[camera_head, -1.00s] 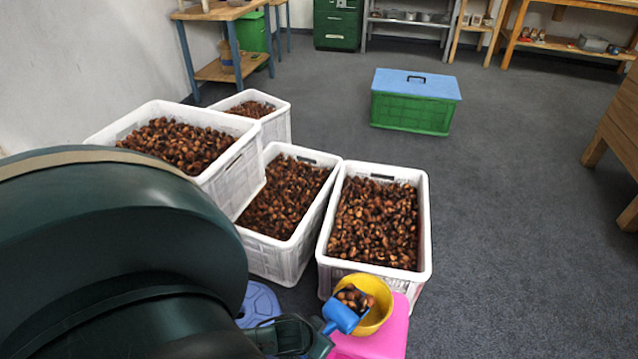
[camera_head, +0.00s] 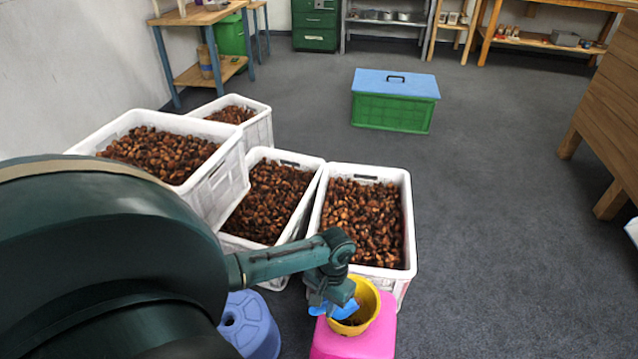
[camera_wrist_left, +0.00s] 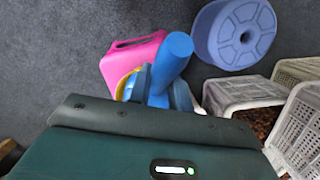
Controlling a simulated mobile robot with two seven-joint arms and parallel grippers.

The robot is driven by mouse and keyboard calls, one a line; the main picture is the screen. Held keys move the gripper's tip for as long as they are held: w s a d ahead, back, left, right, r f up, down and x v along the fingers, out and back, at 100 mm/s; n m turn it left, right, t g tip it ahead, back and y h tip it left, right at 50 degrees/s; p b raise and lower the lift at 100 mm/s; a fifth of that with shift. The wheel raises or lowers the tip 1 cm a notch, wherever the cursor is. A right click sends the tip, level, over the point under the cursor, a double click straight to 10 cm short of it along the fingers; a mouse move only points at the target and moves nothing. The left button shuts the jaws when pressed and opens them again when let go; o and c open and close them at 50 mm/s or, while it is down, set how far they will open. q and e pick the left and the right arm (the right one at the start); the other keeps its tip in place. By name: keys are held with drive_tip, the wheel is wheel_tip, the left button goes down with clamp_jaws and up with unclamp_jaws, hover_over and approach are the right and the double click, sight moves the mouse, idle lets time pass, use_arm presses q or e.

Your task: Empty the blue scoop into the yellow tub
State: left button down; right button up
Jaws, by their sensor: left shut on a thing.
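The yellow tub (camera_head: 371,299) stands on a pink stool (camera_head: 372,343) at the bottom of the head view. Some brown chestnuts show inside it. My left gripper (camera_head: 332,300) is shut on the blue scoop (camera_head: 346,309), whose bowl is tipped over the tub's left side. In the left wrist view the scoop's thick blue handle (camera_wrist_left: 173,55) stands between the fingers (camera_wrist_left: 158,88), and only a sliver of the tub's yellow rim (camera_wrist_left: 122,88) shows. The scoop's inside is hidden, so I cannot tell what is in it. My right gripper is not in view.
White crates full of chestnuts stand behind the tub, the nearest one (camera_head: 408,225) close to it. A blue round stool (camera_head: 262,322) is left of the pink one. A green box with a blue lid (camera_head: 395,84) sits farther back.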

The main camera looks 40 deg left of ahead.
use_arm(q)
drive_tip(key=w+g, duration=0.1)
drive_tip(key=w+r+b, duration=0.1)
drive_tip(key=w+r+g, duration=0.1)
drive_tip(key=shift+w+a+g+b, duration=0.1)
drive_tip(key=shift+w+g+b, duration=0.2)
drive_tip(key=shift+b, duration=0.1)
drive_tip(key=shift+w+a+r+g+b, duration=0.1)
drive_tip(key=shift+w+r+g+b, duration=0.6)
drive_tip(key=shift+w+b, duration=0.2)
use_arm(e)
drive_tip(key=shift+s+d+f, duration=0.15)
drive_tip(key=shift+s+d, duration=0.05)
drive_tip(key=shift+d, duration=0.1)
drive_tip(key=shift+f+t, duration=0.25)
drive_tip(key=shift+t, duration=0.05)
